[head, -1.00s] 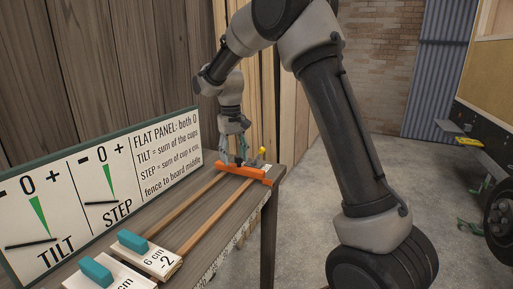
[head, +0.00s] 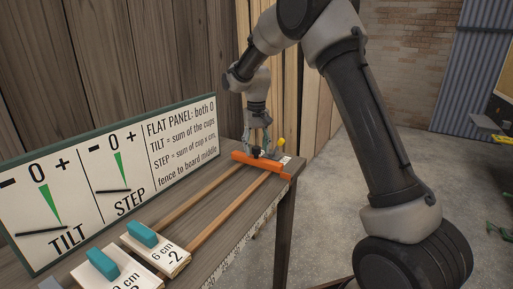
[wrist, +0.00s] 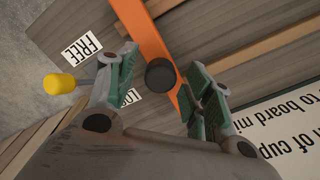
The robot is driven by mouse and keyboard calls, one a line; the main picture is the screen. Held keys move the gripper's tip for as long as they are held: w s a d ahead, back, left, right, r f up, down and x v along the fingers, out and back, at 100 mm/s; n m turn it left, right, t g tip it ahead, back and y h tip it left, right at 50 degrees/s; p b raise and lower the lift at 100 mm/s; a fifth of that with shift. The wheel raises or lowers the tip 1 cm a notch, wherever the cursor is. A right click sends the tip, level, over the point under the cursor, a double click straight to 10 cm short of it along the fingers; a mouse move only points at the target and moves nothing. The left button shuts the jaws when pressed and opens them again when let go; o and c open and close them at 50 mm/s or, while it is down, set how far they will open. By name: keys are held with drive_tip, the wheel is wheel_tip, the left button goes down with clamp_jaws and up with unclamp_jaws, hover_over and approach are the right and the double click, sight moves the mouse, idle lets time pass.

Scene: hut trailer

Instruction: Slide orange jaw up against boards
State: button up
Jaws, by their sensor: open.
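The orange jaw (head: 262,166) is a bar lying crosswise at the far end of the bench, over two wooden strips (head: 235,212). In the wrist view the jaw (wrist: 148,40) passes between my gripper's fingers, with a round black knob (wrist: 160,74) on it. My gripper (wrist: 164,68) is open, its green-padded fingers on either side of the knob with gaps showing. In the head view my gripper (head: 258,148) is down at the jaw. Two pale labelled pieces with teal blocks, one reading 6 cm -2 (head: 172,258), lie at the near end, apart from the jaw.
A yellow-tipped lever (wrist: 60,84) is beside the left finger, near a FREE label (wrist: 82,43) and a partly hidden label. A TILT and STEP sign (head: 110,190) stands along the bench's back. Open floor (head: 330,220) lies right of the bench.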

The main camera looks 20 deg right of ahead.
drive_tip(key=shift+f, duration=0.2)
clamp_jaws()
drive_tip(key=s+a, duration=2.6)
drive_tip(key=shift+s+a, duration=0.15)
unclamp_jaws()
wheel_tip(320, 180, up, 12)
